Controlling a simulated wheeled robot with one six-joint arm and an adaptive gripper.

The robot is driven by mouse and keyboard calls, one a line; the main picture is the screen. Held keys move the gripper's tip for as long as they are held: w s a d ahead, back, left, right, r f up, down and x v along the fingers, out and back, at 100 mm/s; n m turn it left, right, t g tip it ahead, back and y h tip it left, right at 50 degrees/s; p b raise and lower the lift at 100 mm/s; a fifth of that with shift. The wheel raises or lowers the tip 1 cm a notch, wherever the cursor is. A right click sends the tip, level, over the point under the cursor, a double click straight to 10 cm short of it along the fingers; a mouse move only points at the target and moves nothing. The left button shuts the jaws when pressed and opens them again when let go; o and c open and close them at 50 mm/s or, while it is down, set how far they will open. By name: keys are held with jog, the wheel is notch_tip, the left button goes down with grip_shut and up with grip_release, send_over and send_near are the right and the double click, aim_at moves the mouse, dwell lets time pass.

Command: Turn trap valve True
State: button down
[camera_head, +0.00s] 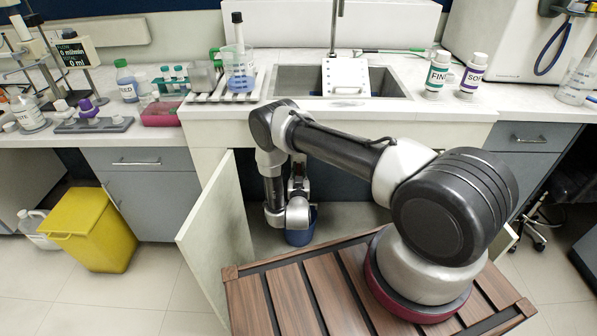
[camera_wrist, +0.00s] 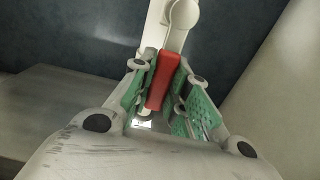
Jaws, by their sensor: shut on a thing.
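The trap valve's red handle (camera_wrist: 162,80) shows in the wrist view, running down from a white pipe fitting (camera_wrist: 183,15). My gripper (camera_wrist: 163,100) has its green-padded fingers on either side of the red handle and is shut on it. In the head view, my arm reaches down into the open cabinet under the sink. There my gripper and the valve are mostly hidden behind my own arm links and the counter.
The cabinet door (camera_head: 218,218) stands open left of my arm. A blue bucket (camera_head: 299,234) sits on the cabinet floor below my wrist. The sink (camera_head: 300,82) is above. A yellow bin (camera_head: 92,230) and a white jug (camera_head: 36,228) stand on the floor at left.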

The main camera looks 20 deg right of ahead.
jog(key=c, duration=1.4)
grip_release()
jog(key=shift+o, duration=0.2)
jog(key=v, duration=1.2)
